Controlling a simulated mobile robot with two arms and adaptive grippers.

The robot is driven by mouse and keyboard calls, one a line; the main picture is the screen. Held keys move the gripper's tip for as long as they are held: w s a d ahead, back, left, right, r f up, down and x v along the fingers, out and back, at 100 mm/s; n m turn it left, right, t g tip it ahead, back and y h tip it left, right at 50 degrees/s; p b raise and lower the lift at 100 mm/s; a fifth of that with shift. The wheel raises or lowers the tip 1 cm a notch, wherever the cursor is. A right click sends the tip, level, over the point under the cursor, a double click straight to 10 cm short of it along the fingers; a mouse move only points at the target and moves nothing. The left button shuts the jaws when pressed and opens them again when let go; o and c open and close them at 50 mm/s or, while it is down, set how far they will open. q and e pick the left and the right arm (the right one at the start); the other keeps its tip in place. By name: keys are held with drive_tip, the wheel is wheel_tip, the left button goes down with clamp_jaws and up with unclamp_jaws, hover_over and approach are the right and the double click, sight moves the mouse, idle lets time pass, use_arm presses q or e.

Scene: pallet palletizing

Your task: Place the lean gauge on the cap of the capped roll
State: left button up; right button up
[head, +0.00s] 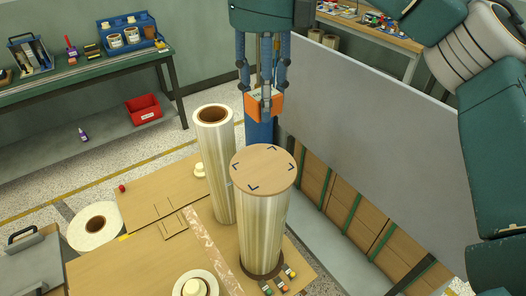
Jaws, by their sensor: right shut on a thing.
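The capped roll (264,225) stands upright near the middle, wrapped in clear film. Its cap (262,170) is a flat round wooden disc with several dark corner marks, and nothing lies on it. My right gripper (264,92) points down above and behind the cap. It is shut on the lean gauge (266,106), a small orange block with a pale upper face. The gauge is held apart from the cap, beyond its far edge in the picture. The gripper's fingers partly cover the gauge. My left gripper is not in view.
An uncapped roll (213,160) stands close behind the capped one on the left. A large grey panel (370,95) rises to the right. Small coloured items (278,282) lie at the roll's foot. A green workbench (90,68) with tools is at the back left.

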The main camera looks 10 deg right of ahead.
drive_tip(key=p, duration=0.1)
hover_over(264, 166)
wheel_tip(264, 166, down, 10)
drive_tip(key=shift+w+f, duration=0.1)
drive_tip(key=shift+w, duration=0.05)
drive_tip(key=shift+s+f+p, duration=0.35)
drive_tip(key=shift+f+p, duration=0.1)
drive_tip(key=shift+f, duration=0.35)
wheel_tip(264, 166, down, 2)
drive_tip(key=shift+w+f+p, duration=0.15)
drive_tip(key=shift+f+p, duration=0.05)
drive_tip(key=shift+p, duration=0.25)
drive_tip(key=shift+w+f, duration=0.1)
drive_tip(key=shift+f, duration=0.2)
drive_tip(key=o, duration=1.2)
drive_tip(key=shift+f, duration=0.1)
